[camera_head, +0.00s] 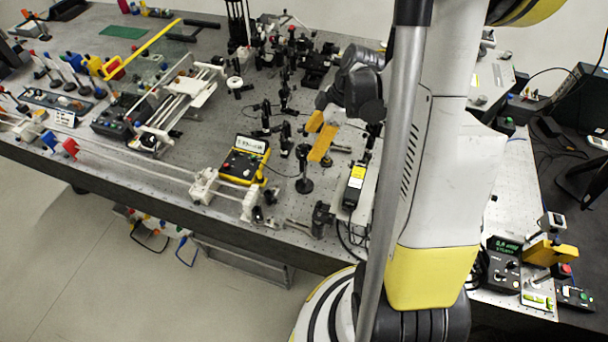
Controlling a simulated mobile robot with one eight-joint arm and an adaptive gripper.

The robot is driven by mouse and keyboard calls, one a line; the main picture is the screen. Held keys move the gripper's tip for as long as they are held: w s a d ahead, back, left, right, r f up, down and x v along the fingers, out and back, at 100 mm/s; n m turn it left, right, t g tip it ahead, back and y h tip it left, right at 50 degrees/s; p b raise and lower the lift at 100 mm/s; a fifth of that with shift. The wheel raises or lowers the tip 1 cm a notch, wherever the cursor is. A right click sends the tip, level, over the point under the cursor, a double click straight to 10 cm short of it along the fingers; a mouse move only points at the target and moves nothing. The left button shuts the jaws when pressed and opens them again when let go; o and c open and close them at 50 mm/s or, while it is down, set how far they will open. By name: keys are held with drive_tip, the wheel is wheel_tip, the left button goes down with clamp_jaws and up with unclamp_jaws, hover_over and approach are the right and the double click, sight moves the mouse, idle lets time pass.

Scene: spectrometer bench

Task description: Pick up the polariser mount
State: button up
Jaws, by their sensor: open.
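My gripper (312,144) hangs over the right part of the optical bench (215,222), pointing down and to the left. Its two yellow-orange fingers are apart, with nothing seen between them. A black post mount (304,170) on a round base stands just below and left of the fingertips. It may be the polariser mount, but I cannot tell for sure, as several similar black mounts stand nearby. The lower finger is close to its top; whether they touch is unclear. My arm hides part of the bench to the right.
A yellow meter (244,160) stands left of the post mount. Several black posted optics (285,95) crowd the space behind it. A black and yellow box (355,185) lies to the right. A rail with white carriages (204,184) runs along the front edge.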

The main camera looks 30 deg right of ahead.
sight(305, 149)
drive_tip(key=x, duration=0.4)
drive_tip(key=shift+w+a, duration=0.2)
drive_tip(key=shift+a, duration=0.05)
drive_tip(key=shift+s, duration=0.1)
drive_tip(key=c, duration=1.5)
